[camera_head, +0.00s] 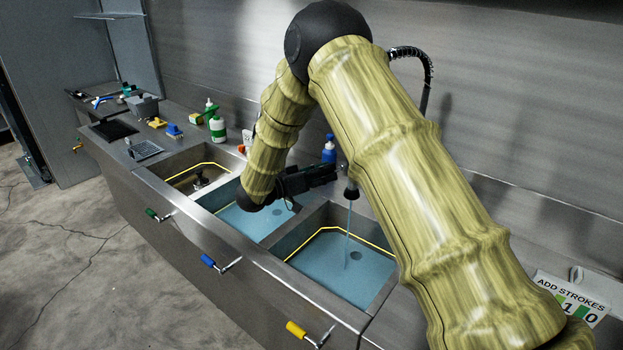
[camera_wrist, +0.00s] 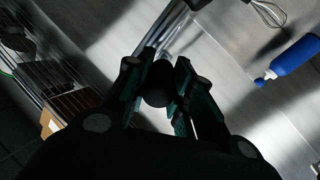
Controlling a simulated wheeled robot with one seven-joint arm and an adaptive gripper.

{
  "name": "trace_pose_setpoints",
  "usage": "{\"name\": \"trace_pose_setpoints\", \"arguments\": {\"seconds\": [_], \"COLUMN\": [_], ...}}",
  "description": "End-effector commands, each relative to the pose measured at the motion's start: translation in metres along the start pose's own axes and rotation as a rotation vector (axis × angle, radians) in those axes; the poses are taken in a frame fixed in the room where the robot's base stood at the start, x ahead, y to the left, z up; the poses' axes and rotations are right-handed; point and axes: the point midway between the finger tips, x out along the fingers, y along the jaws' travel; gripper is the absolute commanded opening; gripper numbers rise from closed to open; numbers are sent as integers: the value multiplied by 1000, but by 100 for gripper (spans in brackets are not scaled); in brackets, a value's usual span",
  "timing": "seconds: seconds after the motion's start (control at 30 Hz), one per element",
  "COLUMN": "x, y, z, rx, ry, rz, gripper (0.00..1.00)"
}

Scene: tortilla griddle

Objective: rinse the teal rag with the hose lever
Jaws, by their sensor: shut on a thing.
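My gripper (camera_head: 332,170) reaches over the wall side of the sink, beside the dark hose nozzle (camera_head: 351,190). In the wrist view its fingers (camera_wrist: 160,78) are shut around a dark round knob (camera_wrist: 157,88), which looks like the hose lever. A thin stream of water (camera_head: 348,230) falls from the nozzle into the right basin (camera_head: 325,275). The hose (camera_head: 428,70) curves down behind my arm, which hides part of it. I cannot make out the teal rag in either view; the right and middle basins both look blue inside.
The middle basin (camera_head: 240,226) and left basin (camera_head: 183,170) lie along the counter. A blue bottle (camera_head: 329,150) stands at the wall and also shows in the wrist view (camera_wrist: 294,56), near a whisk (camera_wrist: 268,12). A green-white bottle (camera_head: 217,129) and a sign (camera_head: 572,298) sit on the counter.

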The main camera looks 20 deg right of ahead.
Motion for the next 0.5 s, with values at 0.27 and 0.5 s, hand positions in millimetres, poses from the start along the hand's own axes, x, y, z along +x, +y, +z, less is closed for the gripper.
{"name": "trace_pose_setpoints", "arguments": {"seconds": [0.27, 0.5], "x": [-6, -9], "y": [-5, -8], "z": [3, 3], "rx": [-7, -5], "ry": [2, 2], "rz": [-8, -6], "gripper": [0, 0]}}
